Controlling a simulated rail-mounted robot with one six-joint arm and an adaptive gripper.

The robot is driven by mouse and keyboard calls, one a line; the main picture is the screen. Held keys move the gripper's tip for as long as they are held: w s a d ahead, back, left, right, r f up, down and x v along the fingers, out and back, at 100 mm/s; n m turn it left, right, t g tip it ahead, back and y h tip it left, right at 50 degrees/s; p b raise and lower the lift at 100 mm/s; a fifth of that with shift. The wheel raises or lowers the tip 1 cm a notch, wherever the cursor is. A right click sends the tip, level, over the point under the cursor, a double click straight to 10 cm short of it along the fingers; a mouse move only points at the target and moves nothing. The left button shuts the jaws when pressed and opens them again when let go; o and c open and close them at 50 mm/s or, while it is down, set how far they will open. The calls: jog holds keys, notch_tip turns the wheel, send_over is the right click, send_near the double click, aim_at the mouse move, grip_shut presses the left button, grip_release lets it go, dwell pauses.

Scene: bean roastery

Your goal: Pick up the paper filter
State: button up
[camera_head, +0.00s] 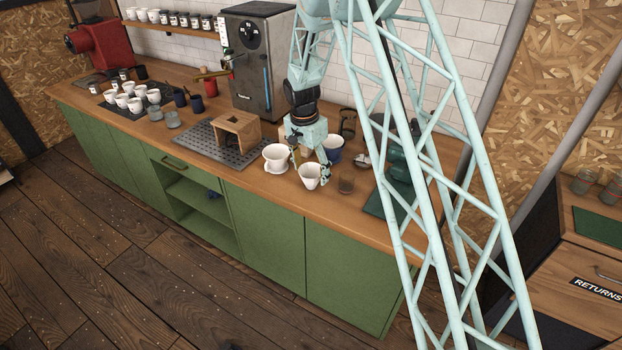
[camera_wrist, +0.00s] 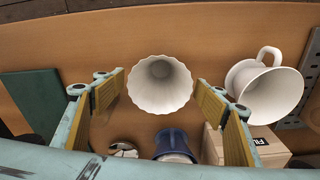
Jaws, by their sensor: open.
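The paper filter is a white cone with a fluted rim. In the wrist view the paper filter (camera_wrist: 160,84) shows its open top between my fingers, with gaps on both sides. In the head view the paper filter (camera_head: 310,178) stands near the counter's front edge. My gripper (camera_head: 309,164) is above it, pointing down, open and empty, with a finger to either side. The yellow finger pads show in the wrist view. The filter's underside is hidden from the wrist camera.
A white dripper with a handle (camera_head: 276,157) stands close left of the filter. A dark blue cup (camera_head: 334,146) and a small box (camera_wrist: 245,146) stand close behind. A green mat (camera_wrist: 34,95) lies further right on the counter.

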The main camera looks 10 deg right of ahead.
dwell(0.4)
jog(key=c, duration=0.6)
jog(key=shift+c, duration=0.2)
jog(key=shift+r, duration=0.15)
jog(key=shift+r, duration=1.45)
jog(key=shift+s+r, duration=0.15)
jog(key=s+d+b, duration=0.1)
jog(key=s+d, duration=0.1)
jog(key=s, duration=0.5)
jog(key=s+d+r, duration=0.1)
jog(key=s+d, duration=0.2)
jog(key=s, duration=0.4)
jog(key=shift+s+r+b, duration=0.25)
jog(key=shift+s+b, duration=0.1)
jog(key=shift+s, duration=0.05)
